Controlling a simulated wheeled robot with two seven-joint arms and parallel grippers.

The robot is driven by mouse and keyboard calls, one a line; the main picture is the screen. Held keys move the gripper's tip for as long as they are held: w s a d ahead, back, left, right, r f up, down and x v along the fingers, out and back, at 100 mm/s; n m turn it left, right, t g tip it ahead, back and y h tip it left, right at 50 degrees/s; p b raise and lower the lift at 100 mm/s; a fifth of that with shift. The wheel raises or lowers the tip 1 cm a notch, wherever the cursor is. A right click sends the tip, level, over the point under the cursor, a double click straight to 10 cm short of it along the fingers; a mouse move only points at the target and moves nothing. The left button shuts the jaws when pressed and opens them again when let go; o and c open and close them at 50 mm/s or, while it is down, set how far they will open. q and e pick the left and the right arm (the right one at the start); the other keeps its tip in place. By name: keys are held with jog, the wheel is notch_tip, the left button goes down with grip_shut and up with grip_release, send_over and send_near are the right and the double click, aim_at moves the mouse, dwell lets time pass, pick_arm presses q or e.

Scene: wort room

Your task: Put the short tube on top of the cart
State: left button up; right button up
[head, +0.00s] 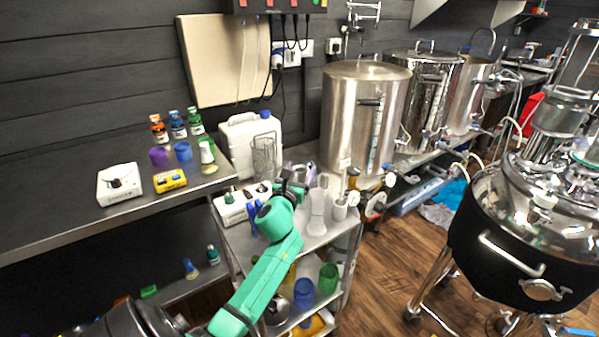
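The cart (348,226) is a metal trolley with a crowded top and a lower shelf. My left gripper (294,178), at the end of a green arm, is over the back part of the cart top. It is small and dark here, and I cannot tell whether its fingers are open or hold anything. A clear upright cylinder (264,157) stands behind it, near a white jug. I cannot tell for sure which thing is the short tube. My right gripper is not in view.
A white device (238,205) and white holders (317,212) crowd the cart top. Blue (304,293) and green (328,279) cups stand on its lower shelf. A white jug (240,140) and steel kettles (360,115) are behind. A large vessel (520,240) stands right.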

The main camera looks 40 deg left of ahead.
pick_arm(q)
jog(key=shift+r, duration=0.15)
jog(key=v, duration=1.2)
dwell(0.4)
